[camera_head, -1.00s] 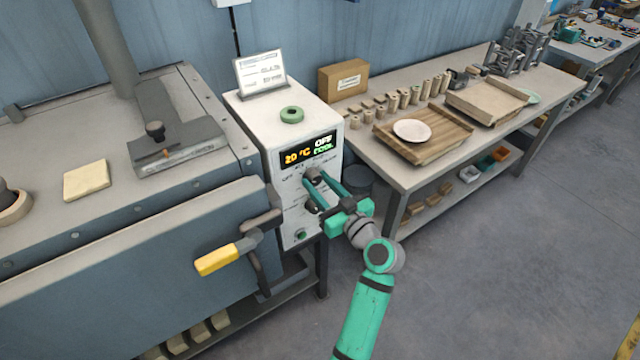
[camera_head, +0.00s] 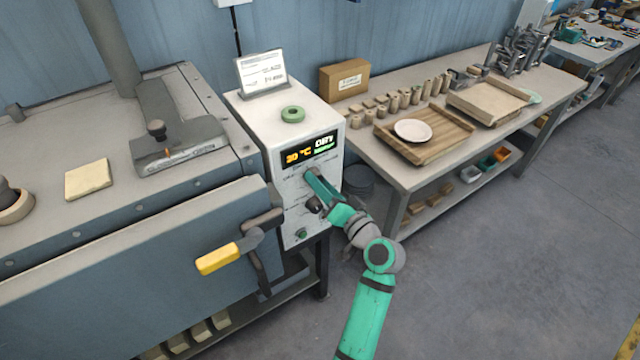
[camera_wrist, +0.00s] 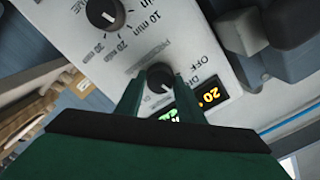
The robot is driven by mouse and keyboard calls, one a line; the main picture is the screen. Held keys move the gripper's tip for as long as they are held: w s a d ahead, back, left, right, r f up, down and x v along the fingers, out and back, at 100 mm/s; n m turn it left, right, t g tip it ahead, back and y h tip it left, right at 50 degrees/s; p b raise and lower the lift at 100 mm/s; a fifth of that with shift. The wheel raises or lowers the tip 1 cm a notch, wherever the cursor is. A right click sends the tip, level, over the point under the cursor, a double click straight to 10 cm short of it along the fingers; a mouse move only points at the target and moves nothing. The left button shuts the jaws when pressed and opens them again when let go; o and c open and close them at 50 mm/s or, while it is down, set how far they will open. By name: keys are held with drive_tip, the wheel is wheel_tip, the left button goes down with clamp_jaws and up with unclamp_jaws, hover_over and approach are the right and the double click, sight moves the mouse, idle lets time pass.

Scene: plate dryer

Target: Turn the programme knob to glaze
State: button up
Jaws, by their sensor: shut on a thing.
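The white control box (camera_head: 262,125) has a dark display (camera_head: 311,149) on its front. The display reads 20 °C and what looks like DRY, with a blurred green line under it. The programme knob (camera_wrist: 160,78) shows in the wrist view as a small dark knob with a pale pointer mark, between my two green fingers. My gripper (camera_wrist: 156,82) is shut on it. In the head view my gripper (camera_head: 311,174) covers the knob. Around the knob I read OFF and part of DRY; I cannot make out a glaze mark.
A dark time knob (camera_wrist: 103,12) with minute marks sits beside the programme knob; it shows below my fingers in the head view (camera_head: 313,204). A green button (camera_head: 301,234) is lower down. The yellow door handle (camera_head: 218,259) juts out at left.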

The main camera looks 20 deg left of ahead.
drive_tip(key=shift+d+m, duration=0.1)
drive_tip(key=shift+m, duration=7.2)
drive_tip(key=o, duration=1.1)
drive_tip(key=shift+c, duration=0.2)
